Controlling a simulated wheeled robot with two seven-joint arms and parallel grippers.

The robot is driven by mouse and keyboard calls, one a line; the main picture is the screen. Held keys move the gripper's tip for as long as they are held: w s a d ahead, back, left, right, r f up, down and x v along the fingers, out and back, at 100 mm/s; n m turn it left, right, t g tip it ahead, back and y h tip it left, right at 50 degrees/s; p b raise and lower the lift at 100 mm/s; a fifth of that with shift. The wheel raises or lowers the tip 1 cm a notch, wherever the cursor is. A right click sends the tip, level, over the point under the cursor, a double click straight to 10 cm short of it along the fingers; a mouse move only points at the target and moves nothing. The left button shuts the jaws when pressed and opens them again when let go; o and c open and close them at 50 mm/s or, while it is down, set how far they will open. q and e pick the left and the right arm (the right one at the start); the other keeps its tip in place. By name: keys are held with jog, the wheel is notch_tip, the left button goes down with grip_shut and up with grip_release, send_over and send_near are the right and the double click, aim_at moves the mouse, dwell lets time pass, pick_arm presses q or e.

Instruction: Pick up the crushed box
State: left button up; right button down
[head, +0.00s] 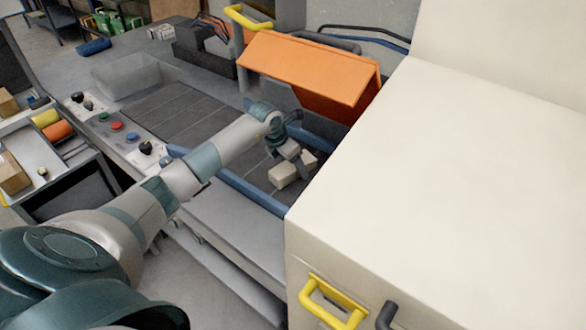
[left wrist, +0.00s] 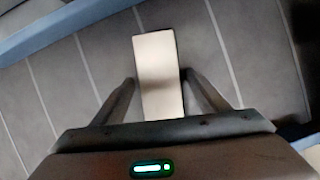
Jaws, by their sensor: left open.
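The crushed box (head: 285,175) is a small pale beige block on the dark slatted conveyor bed, beneath the orange flap. My left gripper (head: 294,163) is right at it, and a dark finger hides part of its middle. In the left wrist view the box (left wrist: 157,62) lies lengthwise between the two fingers of the open left gripper (left wrist: 160,78). The fingers flank its near part, with little room at either side; I cannot tell whether they touch it. The crushing itself is hard to make out. My right gripper is not in view.
An orange flap (head: 310,72) hangs just behind the gripper. A blue rail (head: 235,187) edges the conveyor (head: 185,120). A large cream cabinet (head: 450,170) with a yellow handle (head: 332,303) stands close on the right. A clear bin (head: 125,75) sits farther left.

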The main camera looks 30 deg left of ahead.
pick_arm(q)
jog(key=c, duration=1.2)
